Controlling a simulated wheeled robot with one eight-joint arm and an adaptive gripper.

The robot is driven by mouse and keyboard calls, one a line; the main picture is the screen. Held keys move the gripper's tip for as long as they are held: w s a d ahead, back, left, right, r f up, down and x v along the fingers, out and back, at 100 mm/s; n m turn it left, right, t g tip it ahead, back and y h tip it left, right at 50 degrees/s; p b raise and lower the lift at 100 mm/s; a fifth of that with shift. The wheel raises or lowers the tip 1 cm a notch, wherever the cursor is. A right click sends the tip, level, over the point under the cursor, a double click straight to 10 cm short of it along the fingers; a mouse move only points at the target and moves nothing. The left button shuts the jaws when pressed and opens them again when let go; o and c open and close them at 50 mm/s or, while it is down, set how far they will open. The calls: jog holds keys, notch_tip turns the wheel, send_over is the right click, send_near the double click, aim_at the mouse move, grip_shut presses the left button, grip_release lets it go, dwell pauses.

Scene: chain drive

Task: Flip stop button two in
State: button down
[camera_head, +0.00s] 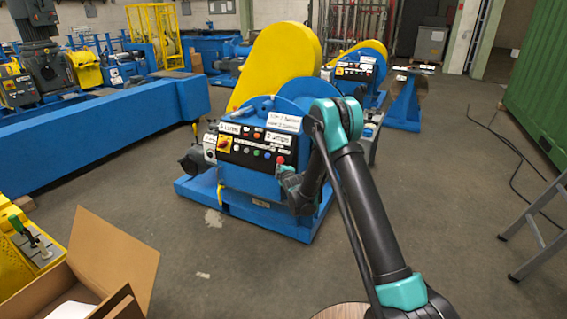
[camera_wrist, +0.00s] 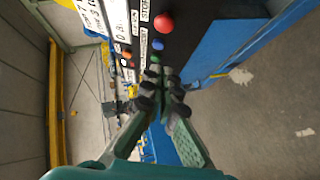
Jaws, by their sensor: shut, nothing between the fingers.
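The black control panel (camera_head: 240,152) is on the front of the blue machine with the yellow guard. A red round button (camera_head: 281,160) sits at its right end. In the wrist view the red button (camera_wrist: 163,23) is large, beside a white label that seems to read STOP; a number on it is not clear. A blue button (camera_wrist: 158,44) and a green one (camera_wrist: 155,58) follow in line. My gripper (camera_head: 284,174) is just below the panel's right end in the head view. In the wrist view my gripper (camera_wrist: 164,78) is shut and empty, its fingertips apart from the red button.
A yellow-and-red switch (camera_head: 224,143) is at the panel's left. A long blue beam (camera_head: 100,135) runs at left, and an open cardboard box (camera_head: 110,255) is at front left. A stepladder (camera_head: 545,225) stands at right. The floor between is mostly clear.

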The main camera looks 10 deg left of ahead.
jog(key=shift+w+f, duration=0.1)
jog(key=shift+w, duration=0.05)
send_near(278, 160)
jog(key=w+a, duration=0.1)
jog(key=a, duration=0.3)
jog(key=shift+w+d+f, duration=0.25)
jog(key=shift+w+d, duration=0.05)
jog(key=shift+w, duration=0.4)
jog(key=shift+w+d+f, duration=0.25)
jog(key=shift+w, duration=0.5)
jog(key=shift+w+d+f, duration=0.25)
jog(key=shift+w+d, duration=0.05)
jog(key=shift+w, duration=0.4)
